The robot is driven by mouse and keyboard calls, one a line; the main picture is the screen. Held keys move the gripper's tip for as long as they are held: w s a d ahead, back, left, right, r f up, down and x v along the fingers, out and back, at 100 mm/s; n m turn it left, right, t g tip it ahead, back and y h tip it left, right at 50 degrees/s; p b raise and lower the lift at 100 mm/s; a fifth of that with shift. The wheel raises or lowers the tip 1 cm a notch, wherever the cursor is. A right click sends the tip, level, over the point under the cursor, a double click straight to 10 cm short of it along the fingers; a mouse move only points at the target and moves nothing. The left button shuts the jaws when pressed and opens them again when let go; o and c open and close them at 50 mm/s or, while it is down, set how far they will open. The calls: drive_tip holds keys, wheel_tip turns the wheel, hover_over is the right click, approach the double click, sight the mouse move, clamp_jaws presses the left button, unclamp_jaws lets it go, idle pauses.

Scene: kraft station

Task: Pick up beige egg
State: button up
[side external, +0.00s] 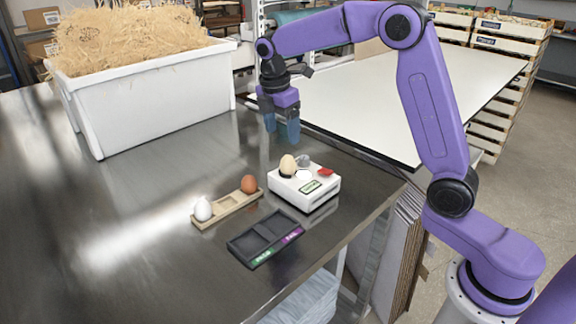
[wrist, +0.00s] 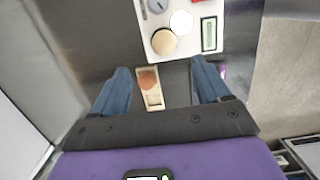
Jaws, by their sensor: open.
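The beige egg (side external: 288,165) stands upright on the left part of a small white device (side external: 318,190). In the wrist view the beige egg (wrist: 164,42) shows from above on the device (wrist: 209,9), beyond my fingertips. My gripper (side external: 282,136) is open and empty, with blue fingers, above the table behind the device. In the wrist view its fingers (wrist: 158,76) are wide apart, with nothing between them at finger height.
A wooden holder (side external: 230,207) carries a white egg (side external: 202,209) and a brown egg (side external: 249,184). A dark two-part tray (side external: 238,244) lies at the front. A white tub (side external: 150,105) of straw stands at the back left. The metal table (side external: 130,205) is clear at left.

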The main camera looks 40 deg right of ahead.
sight(287, 156)
drive_tip(key=f, duration=0.4)
drive_tip(key=shift+d, duration=0.3)
drive_tip(key=shift+s+d+f, duration=0.15)
drive_tip(key=shift+s+f, duration=0.05)
drive_tip(key=shift+f, duration=1.05)
drive_tip(key=shift+s+d+f, duration=0.15)
drive_tip(key=shift+f, duration=1.1)
drive_tip(key=shift+c, duration=0.2)
drive_tip(key=c, duration=0.9)
